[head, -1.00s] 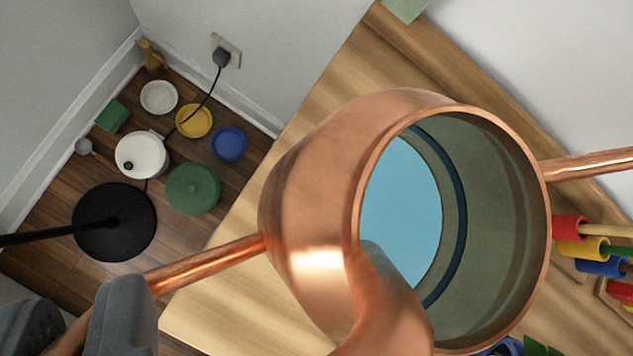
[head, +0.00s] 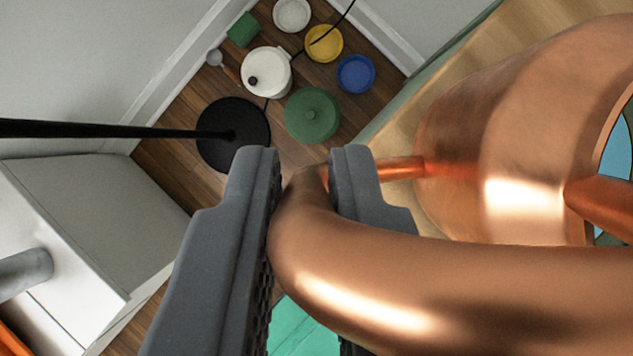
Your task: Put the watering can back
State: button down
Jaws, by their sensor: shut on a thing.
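The copper watering can (head: 500,130) fills the right side of the head view, with its body cut off by the right edge. Blue water shows at its rim on the far right. Its thick curved handle (head: 420,270) runs across the foreground to my gripper (head: 305,165). The two grey fingers are on either side of the handle, and my gripper is shut on it. The can's body hangs over or in front of a light wooden surface (head: 415,115); whether it touches that surface cannot be told.
On the dark wood floor stand a white pot (head: 267,72), a green lidded pot (head: 312,114), a yellow dish (head: 324,43), a blue dish (head: 356,74) and a black round base (head: 233,135) with a pole. A white cabinet (head: 80,220) stands at left.

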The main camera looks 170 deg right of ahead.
jog(key=shift+f, duration=0.85)
jog(key=shift+r, duration=0.1)
jog(key=c, duration=1.5)
grip_release()
jog(key=shift+o, duration=0.2)
jog(key=p+v, duration=0.2)
jog(key=v, duration=1)
